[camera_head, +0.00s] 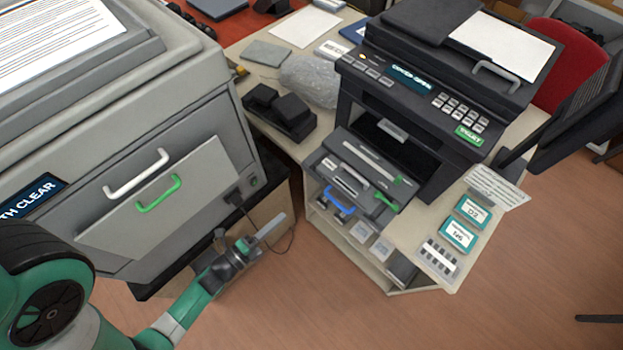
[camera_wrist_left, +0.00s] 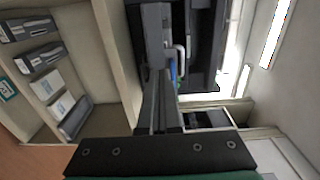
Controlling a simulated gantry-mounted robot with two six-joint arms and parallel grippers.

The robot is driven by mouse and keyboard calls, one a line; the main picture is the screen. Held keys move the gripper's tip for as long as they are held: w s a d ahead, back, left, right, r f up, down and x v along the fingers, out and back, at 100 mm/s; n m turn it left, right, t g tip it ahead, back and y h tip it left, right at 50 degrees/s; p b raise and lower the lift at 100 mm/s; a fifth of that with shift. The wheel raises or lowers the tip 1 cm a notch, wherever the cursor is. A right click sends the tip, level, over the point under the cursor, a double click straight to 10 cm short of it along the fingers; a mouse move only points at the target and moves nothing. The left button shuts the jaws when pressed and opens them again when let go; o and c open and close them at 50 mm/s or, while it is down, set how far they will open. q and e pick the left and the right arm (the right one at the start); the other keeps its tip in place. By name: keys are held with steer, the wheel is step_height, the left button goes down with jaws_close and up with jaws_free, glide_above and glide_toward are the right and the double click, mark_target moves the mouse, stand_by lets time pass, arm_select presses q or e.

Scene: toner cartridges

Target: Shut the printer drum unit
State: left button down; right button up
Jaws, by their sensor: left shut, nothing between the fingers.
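The black printer (camera_head: 440,85) stands on the desk with its front open. Its drum unit (camera_head: 365,172) sticks out of the front as a grey drawer, with a pale bar across it and a green lever (camera_head: 385,203). A blue handle (camera_head: 340,199) shows at its lower front. My left gripper (camera_head: 270,226) is shut and empty, in the air left of and below the drum unit, apart from it. In the left wrist view its fingers (camera_wrist_left: 160,85) point at the dark printer front, where a little blue (camera_wrist_left: 173,71) shows beside them. My right gripper is not in view.
A large grey machine (camera_head: 170,150) with white and green handles stands left of the gripper. Shelves with cartridges (camera_head: 360,232) lie under the drum unit. Teal-labelled boxes (camera_head: 458,235) sit on the desk at right. The floor in front is clear.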

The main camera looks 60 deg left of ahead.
mark_target(319, 180)
arm_select(q)
steer(key=x, duration=0.4)
steer(key=b+x, duration=0.1)
steer(key=x, duration=0.4)
steer(key=b+x, duration=0.1)
steer(key=x, duration=0.4)
steer(key=shift+w+a+r, duration=0.15)
steer(key=shift+a+r, duration=0.05)
steer(key=shift+a, duration=0.2)
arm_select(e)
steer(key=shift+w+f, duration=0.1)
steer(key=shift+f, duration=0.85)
